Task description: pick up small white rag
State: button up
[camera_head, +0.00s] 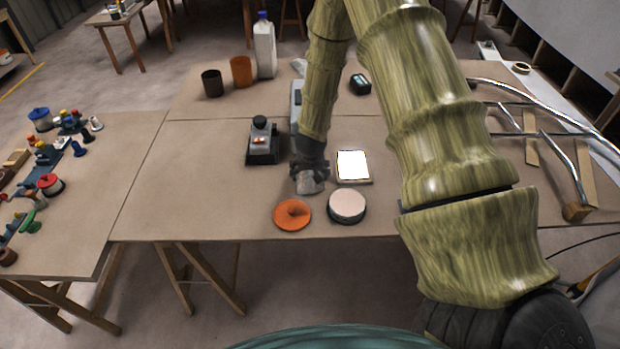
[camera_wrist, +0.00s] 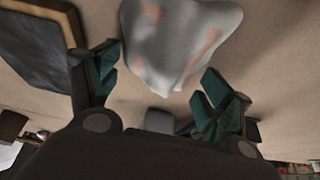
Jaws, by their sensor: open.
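The small white rag (camera_wrist: 180,40) lies crumpled on the tan table, greyish white with faint reddish stains in the wrist view. In the head view the rag (camera_head: 310,183) shows just below my gripper (camera_head: 309,170), near the table's front edge. In the wrist view my gripper (camera_wrist: 155,85) is open, with its two dark green fingers apart and the rag ahead of and between the tips. I cannot tell whether the fingers touch the rag. Part of the rag is cut off by the top edge of the wrist view.
An orange disc (camera_head: 292,214) and a round pale-topped item (camera_head: 347,205) lie close in front. A bright white square in a frame (camera_head: 353,166) is just right. A dark device (camera_head: 262,142) stands left. A bottle (camera_head: 264,48) and two cups stand behind. Bare table lies at left.

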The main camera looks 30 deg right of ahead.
jog(key=shift+c, duration=0.5)
jog(key=c, duration=1)
jog(key=shift+r, duration=0.15)
jog(key=shift+r+b, duration=1.1)
jog(key=shift+r, duration=3.8)
